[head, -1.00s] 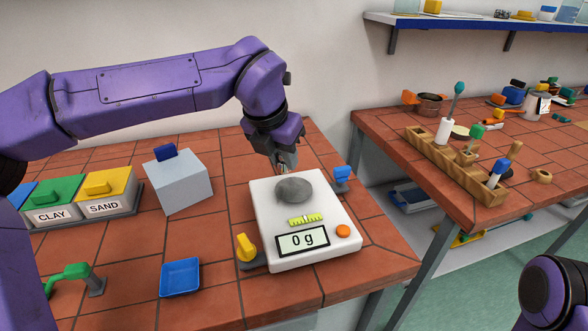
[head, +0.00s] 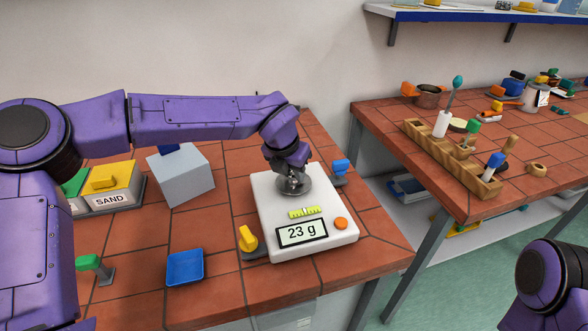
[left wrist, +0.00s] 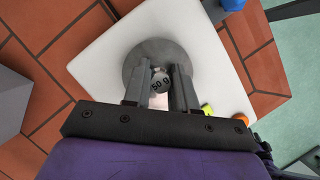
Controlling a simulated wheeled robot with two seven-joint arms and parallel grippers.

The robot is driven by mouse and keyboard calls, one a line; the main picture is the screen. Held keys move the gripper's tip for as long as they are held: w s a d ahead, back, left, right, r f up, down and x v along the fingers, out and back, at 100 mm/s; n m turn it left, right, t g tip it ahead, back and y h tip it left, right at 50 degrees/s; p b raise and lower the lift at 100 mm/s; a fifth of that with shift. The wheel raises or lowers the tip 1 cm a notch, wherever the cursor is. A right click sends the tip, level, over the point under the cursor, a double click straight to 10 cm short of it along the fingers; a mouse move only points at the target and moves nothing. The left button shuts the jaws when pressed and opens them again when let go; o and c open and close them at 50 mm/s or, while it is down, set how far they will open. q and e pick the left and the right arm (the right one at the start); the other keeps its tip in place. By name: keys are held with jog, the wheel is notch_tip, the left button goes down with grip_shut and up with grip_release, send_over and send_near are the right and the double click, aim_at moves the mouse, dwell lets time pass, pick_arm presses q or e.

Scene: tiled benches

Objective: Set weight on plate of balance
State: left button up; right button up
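The white balance (head: 268,218) stands on the left bench, its display reading 23 g. Its round grey plate (head: 304,188) is partly hidden by my left gripper (head: 293,180), which reaches down over it. In the left wrist view, a small grey metal weight (left wrist: 160,82) marked 50 g sits between my left fingertips, which close on it from both sides. It is at the plate (left wrist: 158,50) and appears to touch it. My right gripper is not in view.
A grey block (head: 182,178) and the SAND box (head: 112,195) stand left of the balance. A yellow-handled item (head: 247,238) and a blue tray (head: 185,267) lie close by. A blue-topped item (head: 340,170) stands behind right. A wooden rack (head: 455,165) stands on the right bench.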

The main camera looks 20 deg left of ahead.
pick_arm(q)
jog(key=o, duration=0.4)
jog(key=shift+c, duration=0.2)
jog(key=shift+r, duration=0.4)
jog(key=b+v, duration=0.1)
jog(key=v, duration=1)
jog(key=shift+r, duration=0.35)
jog(key=shift+s+a, duration=0.1)
